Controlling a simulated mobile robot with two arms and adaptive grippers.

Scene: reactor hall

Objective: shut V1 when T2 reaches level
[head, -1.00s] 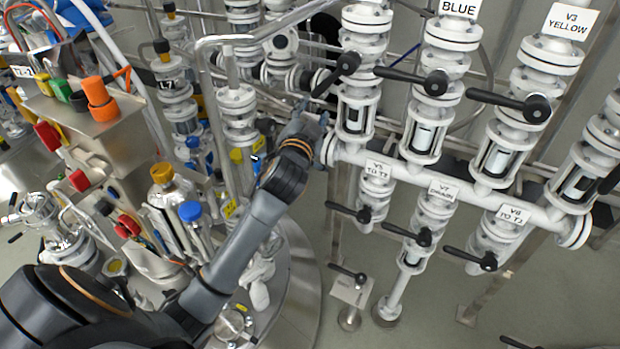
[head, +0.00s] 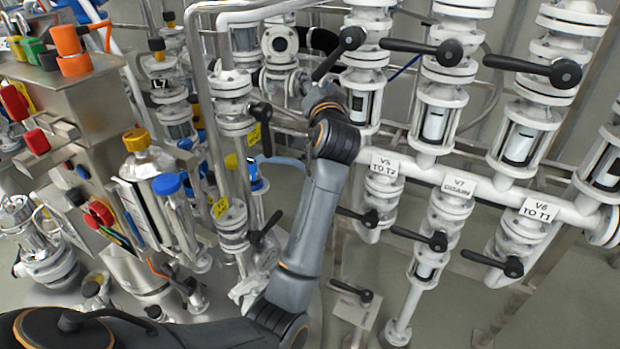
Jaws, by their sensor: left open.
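The upper valve row has black lever handles. The leftmost, which I take for V1 (head: 340,50), has its label out of view. Its lever slants down-left from its pivot, while the two levers to its right lie nearly level. My left gripper (head: 318,90) is open, just below the low end of this lever. Its fingers are small and partly hidden by my wrist, and I cannot tell whether they touch the lever. A sight glass (head: 362,103) sits below the valve. A plate reading V5 TO T2 (head: 384,165) hangs below. I cannot identify T2 itself. My right gripper is not in view.
A white manifold pipe (head: 450,178) crosses below the sight glasses. Lower valves V7 (head: 457,185) and V6 (head: 538,209) have black levers pointing left. Vertical pipes and a steel unit with coloured fittings (head: 90,110) crowd the left. Grey floor shows at the lower right.

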